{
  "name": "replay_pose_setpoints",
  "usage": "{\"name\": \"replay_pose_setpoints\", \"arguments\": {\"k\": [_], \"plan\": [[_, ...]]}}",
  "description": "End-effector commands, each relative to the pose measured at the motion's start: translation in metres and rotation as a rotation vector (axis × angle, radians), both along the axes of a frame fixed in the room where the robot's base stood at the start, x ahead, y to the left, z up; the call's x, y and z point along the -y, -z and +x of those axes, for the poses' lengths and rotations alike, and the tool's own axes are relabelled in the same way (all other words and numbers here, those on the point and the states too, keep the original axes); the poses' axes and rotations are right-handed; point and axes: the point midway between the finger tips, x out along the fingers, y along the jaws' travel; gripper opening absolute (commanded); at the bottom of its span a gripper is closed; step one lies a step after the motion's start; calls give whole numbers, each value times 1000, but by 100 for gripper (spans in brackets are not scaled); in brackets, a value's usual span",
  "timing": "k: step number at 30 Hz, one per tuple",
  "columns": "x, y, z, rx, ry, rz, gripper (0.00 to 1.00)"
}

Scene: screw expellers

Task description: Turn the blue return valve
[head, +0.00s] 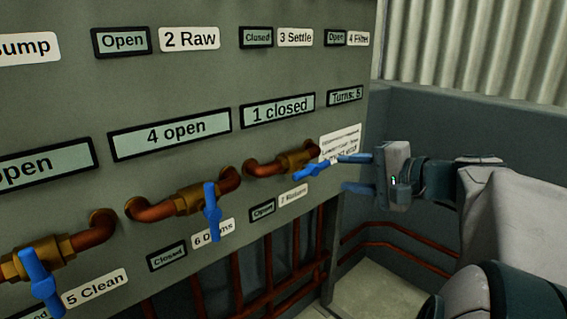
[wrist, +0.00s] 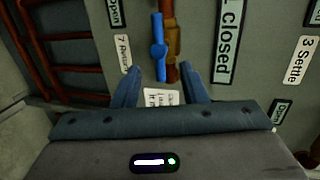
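The blue return valve handle (head: 312,170) is on the rightmost brass valve on the panel, above the "Return" label (head: 293,195). It lies roughly along its copper pipe. In the wrist view the blue handle (wrist: 158,45) stands just beyond the fingertips, beside the copper pipe (wrist: 172,50). My gripper (head: 347,172) is to the right of the handle, with its two fingers apart and nothing between them. In the wrist view the open fingers (wrist: 161,82) point towards the handle's end. Whether a fingertip touches the handle is unclear.
Two other valves with blue handles hanging down (head: 212,212) (head: 42,282) are further left. A "1 closed" display (head: 278,111) is above the return valve. A white notice (head: 341,142) is behind my fingers. Red pipes (head: 400,232) run along the wall below.

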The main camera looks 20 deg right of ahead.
Motion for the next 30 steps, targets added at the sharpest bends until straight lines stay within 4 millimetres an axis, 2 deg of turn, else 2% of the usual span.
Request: {"name": "replay_pose_setpoints", "arguments": {"k": [3,7,20,30], "plan": [[8,-7,-17,-1,1,-1,39],[12,-8,-27,0,0,1,39],[14,-8,-32,-1,0,0,39],[28,-8,-68,0,3,0,39]]}}
